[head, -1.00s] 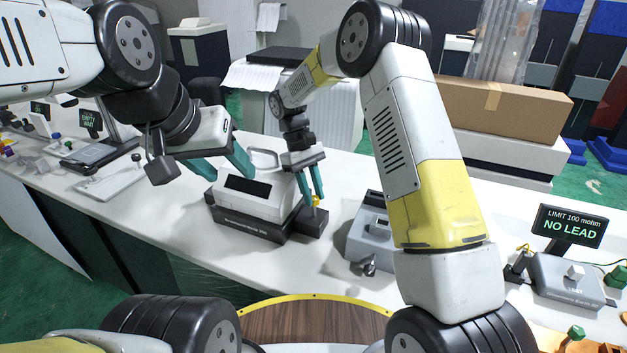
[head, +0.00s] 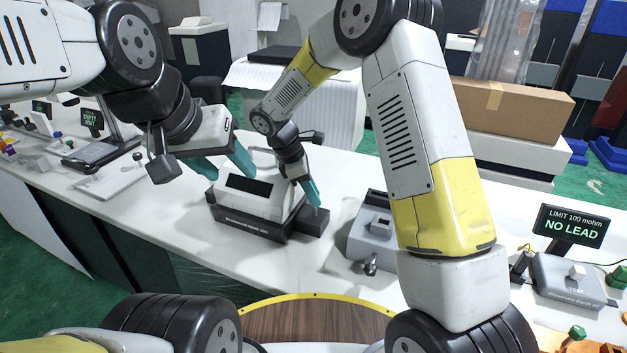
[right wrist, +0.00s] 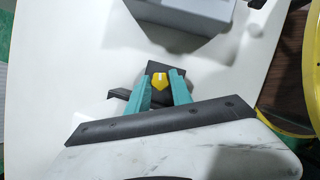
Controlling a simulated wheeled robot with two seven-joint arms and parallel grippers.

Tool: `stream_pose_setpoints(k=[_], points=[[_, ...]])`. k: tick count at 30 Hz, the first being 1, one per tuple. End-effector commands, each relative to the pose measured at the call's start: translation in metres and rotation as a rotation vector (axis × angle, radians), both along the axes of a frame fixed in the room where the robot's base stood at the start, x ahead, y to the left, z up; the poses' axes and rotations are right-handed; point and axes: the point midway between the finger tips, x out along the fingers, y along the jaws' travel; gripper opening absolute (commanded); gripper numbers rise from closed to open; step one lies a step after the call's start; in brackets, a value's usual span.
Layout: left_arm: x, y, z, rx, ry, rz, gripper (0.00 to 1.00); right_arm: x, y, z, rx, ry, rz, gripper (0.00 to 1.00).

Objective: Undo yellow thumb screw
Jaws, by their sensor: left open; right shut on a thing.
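The yellow thumb screw (right wrist: 159,80) shows in the right wrist view between the teal fingers of my right gripper (right wrist: 160,84), which is shut on it. The screw sits over a small dark block (right wrist: 152,68), which also shows in the head view (head: 312,223) at the right end of a white machine (head: 229,203) on a black base. In the head view my right gripper (head: 312,194) points down at that block, and the screw is hidden behind its finger. My left gripper (head: 231,174) is open, its fingers at the upper left of the white machine.
A grey box device (head: 373,238) stands to the right of the machine. A "NO LEAD" display (head: 570,226) and another grey device (head: 568,280) are further right. A tray with a dark device (head: 103,155) lies at left. The white table is clear in front of the machine.

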Motion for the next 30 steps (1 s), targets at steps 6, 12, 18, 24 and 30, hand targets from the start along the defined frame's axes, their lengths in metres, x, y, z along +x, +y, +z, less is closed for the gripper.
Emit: stream_pose_setpoints(k=[6, 12, 18, 24, 30], points=[[0.0000, 0.0000, 0.0000, 0.000, 0.000, 0.000, 0.52, -0.0012, 0.0001, 0.0009, 0.001, -0.002, 0.209, 0.00], [0.0000, 0.0000, 0.0000, 0.000, 0.000, 0.000, 0.52, -0.0021, -0.0007, 0.0007, 0.001, -0.002, 0.397, 0.00], [0.0000, 0.0000, 0.0000, 0.000, 0.000, 0.000, 0.52, -0.0030, -0.0014, 0.0007, 0.001, -0.002, 0.587, 0.00], [0.0000, 0.0000, 0.0000, 0.000, 0.000, 0.000, 0.52, -0.0038, -0.0021, 0.0005, 0.001, -0.002, 0.767, 0.00], [0.0000, 0.0000, 0.0000, 0.000, 0.000, 0.000, 0.52, -0.0042, -0.0027, 0.0005, 0.001, -0.002, 0.916, 0.00]])
